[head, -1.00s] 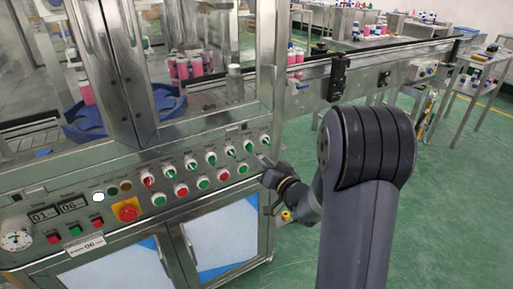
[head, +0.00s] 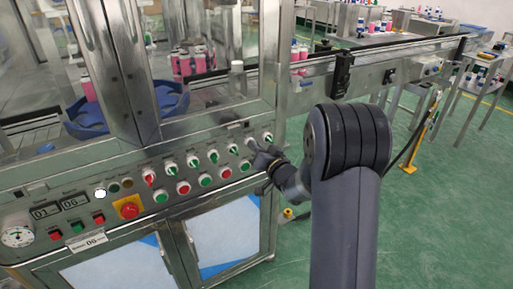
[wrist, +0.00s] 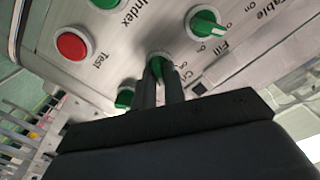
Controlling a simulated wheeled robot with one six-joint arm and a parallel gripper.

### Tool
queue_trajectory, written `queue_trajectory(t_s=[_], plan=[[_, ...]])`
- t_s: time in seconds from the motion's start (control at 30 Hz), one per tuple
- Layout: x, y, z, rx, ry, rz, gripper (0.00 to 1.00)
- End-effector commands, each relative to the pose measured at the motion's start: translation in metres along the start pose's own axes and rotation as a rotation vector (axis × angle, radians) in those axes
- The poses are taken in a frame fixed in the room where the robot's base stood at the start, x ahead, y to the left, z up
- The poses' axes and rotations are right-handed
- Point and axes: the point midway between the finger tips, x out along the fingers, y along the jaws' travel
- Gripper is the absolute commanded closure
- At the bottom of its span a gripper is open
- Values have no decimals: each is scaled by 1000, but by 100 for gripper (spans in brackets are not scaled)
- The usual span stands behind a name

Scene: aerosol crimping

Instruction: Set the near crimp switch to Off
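The crimp switch is a green rotary knob in a pale ring at my fingertips in the wrist view (wrist: 157,58), beside a partly hidden label starting "Cri". In the head view it is mostly covered by my gripper. My gripper (wrist: 161,76) has its two fingers close together at the knob, one on each side of its green handle. Whether they press on it cannot be told. The head view shows my gripper (head: 256,154) at the right end of the panel's upper switch row.
Another green switch (wrist: 206,23) by the "Fill" label is close by. A red button (wrist: 73,44) by "Test" and a partly hidden green knob (wrist: 125,97) lie to the left. The panel (head: 130,163) carries several more switches, plus a red emergency stop (head: 129,208).

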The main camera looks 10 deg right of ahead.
Motion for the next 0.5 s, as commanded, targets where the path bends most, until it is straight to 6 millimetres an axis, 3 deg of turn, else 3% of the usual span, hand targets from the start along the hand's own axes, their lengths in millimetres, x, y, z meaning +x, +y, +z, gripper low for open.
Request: queue_trajectory(t_s=[0.13, 0.5], plan=[[0, 0, 0, 0, 0, 0, 100], [0, 0, 1, -13, 0, 0, 100]])
